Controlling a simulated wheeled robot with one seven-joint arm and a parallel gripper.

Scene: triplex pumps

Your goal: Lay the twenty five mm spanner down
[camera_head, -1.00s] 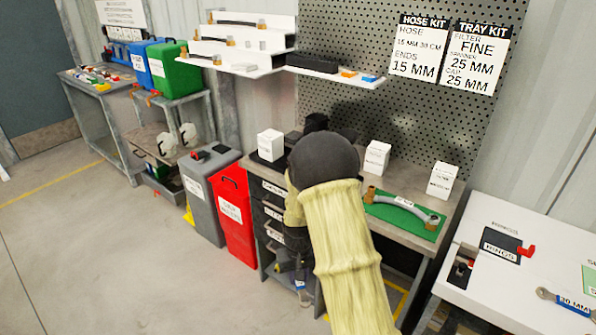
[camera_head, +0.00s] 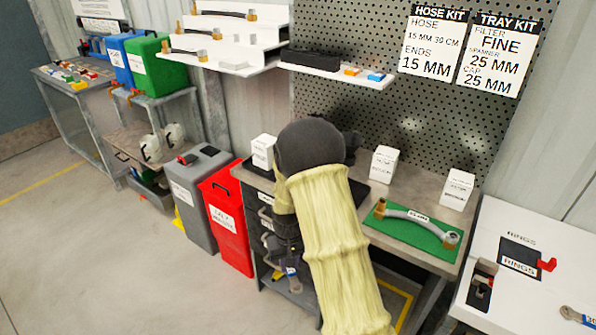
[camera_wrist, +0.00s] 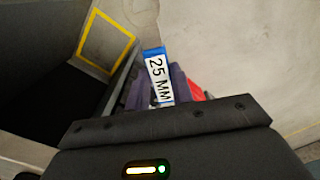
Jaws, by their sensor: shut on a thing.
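The 25 mm spanner (camera_wrist: 158,75) shows in the wrist view as a blue end with a white "25 MM" label. My arm hides part of the bench.
A hose lies on a green mat (camera_head: 393,228) on the workbench (camera_head: 400,177). Several white boxes stand behind it, including one box (camera_head: 457,189). A red bin (camera_head: 228,215) and a grey bin (camera_head: 190,200) stand left. A white rings table (camera_head: 515,235) is right.

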